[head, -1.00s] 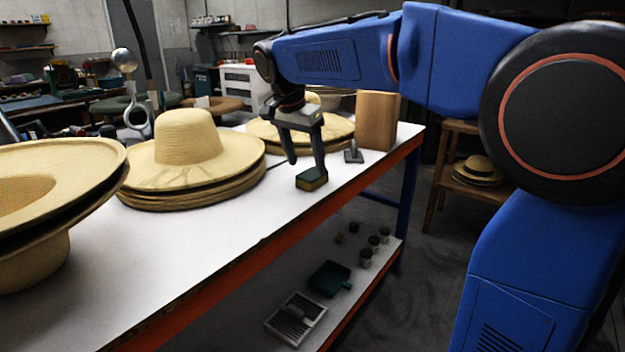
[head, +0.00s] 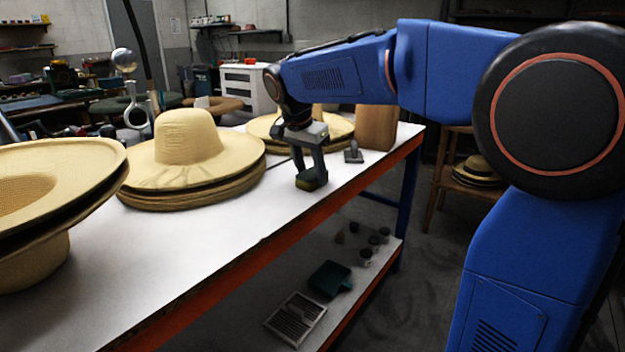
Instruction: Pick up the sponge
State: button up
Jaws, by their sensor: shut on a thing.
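The sponge (head: 311,181) is a small block with a dark green top and yellow body. It is at the front edge of the white tabletop, in the middle of the head view. My gripper (head: 310,175) points down over it and is shut on it, one finger on each side. The fingers hide part of the sponge. I cannot tell whether the sponge still touches the tabletop.
A stack of straw hats (head: 190,160) stands left of my gripper, with another stack (head: 262,128) behind it. A small grey metal tool (head: 353,153) and a brown block (head: 377,128) stand close on the right. The white tabletop (head: 190,250) is clear in front.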

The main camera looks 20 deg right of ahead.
aim_at(311, 173)
notch_tip(311, 173, up, 10)
dwell(0.7)
jog(key=shift+o, duration=0.8)
jog(key=shift+c, duration=0.4)
